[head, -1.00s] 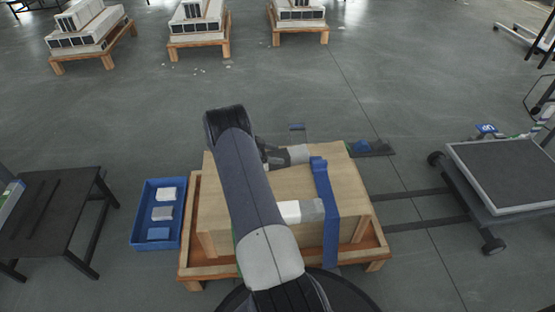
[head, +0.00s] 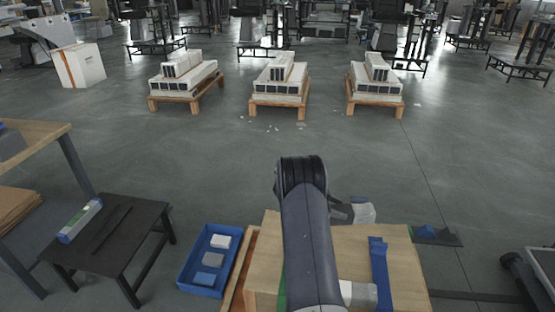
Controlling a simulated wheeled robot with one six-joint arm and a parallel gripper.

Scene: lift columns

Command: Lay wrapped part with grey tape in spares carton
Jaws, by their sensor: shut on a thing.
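My gripper (head: 345,212) is at the end of my raised arm, above the far part of a wooden crate. It is partly hidden by the arm. Another white wrapped part with grey tape (head: 362,294) lies on the crate, beside a blue strap and partly behind my arm. A white carton (head: 80,65) stands on the floor at the far left; no label on it can be read, so I cannot tell whether it is the spares carton.
The wooden crate (head: 266,262) has a blue strap (head: 380,272) over it. A blue tray (head: 190,270) with three small blocks stands left of it. A black table (head: 130,235) is further left. Three loaded pallets (head: 278,102) stand ahead, with open floor between.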

